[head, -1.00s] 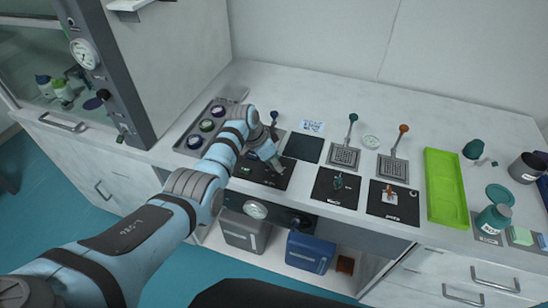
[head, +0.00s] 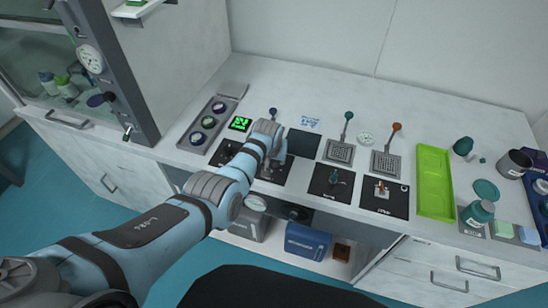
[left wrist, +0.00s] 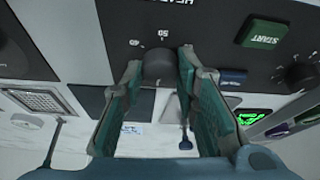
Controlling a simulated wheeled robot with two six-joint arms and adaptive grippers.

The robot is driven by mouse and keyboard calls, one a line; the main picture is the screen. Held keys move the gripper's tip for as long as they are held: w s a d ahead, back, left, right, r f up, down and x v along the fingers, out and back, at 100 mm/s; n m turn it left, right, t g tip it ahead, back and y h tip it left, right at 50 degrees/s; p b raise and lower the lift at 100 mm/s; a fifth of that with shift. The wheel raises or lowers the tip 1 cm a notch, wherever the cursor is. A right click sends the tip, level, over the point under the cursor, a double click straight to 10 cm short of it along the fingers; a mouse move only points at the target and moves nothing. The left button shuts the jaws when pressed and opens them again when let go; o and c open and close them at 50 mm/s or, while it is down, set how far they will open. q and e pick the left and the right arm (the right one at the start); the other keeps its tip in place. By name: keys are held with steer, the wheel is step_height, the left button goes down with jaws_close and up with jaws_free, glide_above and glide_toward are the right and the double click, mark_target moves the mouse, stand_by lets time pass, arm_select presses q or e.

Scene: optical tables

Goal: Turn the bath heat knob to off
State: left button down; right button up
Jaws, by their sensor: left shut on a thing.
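A black control panel (head: 223,153) lies on the bench's front edge in the head view, partly hidden by my left arm. In the left wrist view, a dark round knob (left wrist: 158,64) with dial numbers around it sits on this panel (left wrist: 215,22). Part of a heat label shows at the top edge. My left gripper (left wrist: 159,68) has its two teal-padded fingers on either side of the knob, shut on it. In the head view the left gripper (head: 270,168) is over the panel's right part; its fingertips are hard to see. My right gripper is out of view.
A green START button (left wrist: 263,33) and a second knob (left wrist: 297,74) are to the right of the gripped knob. A lit green display (head: 240,124) stands behind the panel. Black pads (head: 331,183) and a green tray (head: 435,185) are to the right.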

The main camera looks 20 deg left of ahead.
arm_select(q)
steer(key=shift+n, duration=0.4)
steer(key=c, duration=1.2)
jaws_free()
steer(key=shift+c, duration=0.2)
steer(key=shift+s+r, duration=0.1)
steer(key=shift+r, duration=0.35)
steer(key=v, duration=1.1)
steer(key=shift+d, duration=0.25)
